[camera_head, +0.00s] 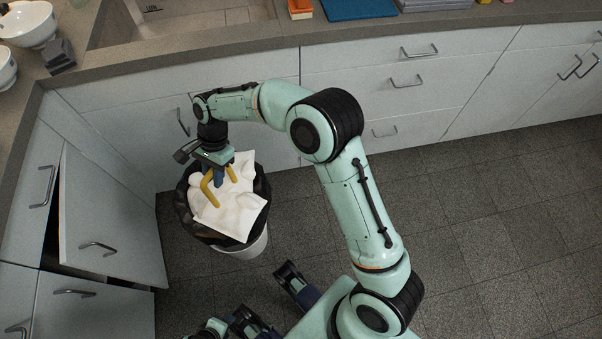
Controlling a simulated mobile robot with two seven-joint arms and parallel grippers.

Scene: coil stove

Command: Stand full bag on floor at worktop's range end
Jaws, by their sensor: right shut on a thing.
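A white bin (243,246) stands on the floor, lined with a black bag (258,187) whose rim folds over the bin's edge. White crumpled paper-like stuff (235,212) lies on top. A yellow strap (209,190) arches over it. My right gripper (217,176) points down over the bin, shut on the yellow strap; its fingers hide part of the strap. The bag's lower part is hidden in the bin. At the bottom edge, dark and teal parts of mine show, seemingly the left gripper (245,322); its fingers are unclear.
The worktop (190,59) runs above closed cabinets and drawers. At left, a cabinet door (105,225) stands ajar near the bin. Bowls (28,24) and a dark block (59,56) stand on the left worktop. Dark tiled floor (480,220) is clear to the right.

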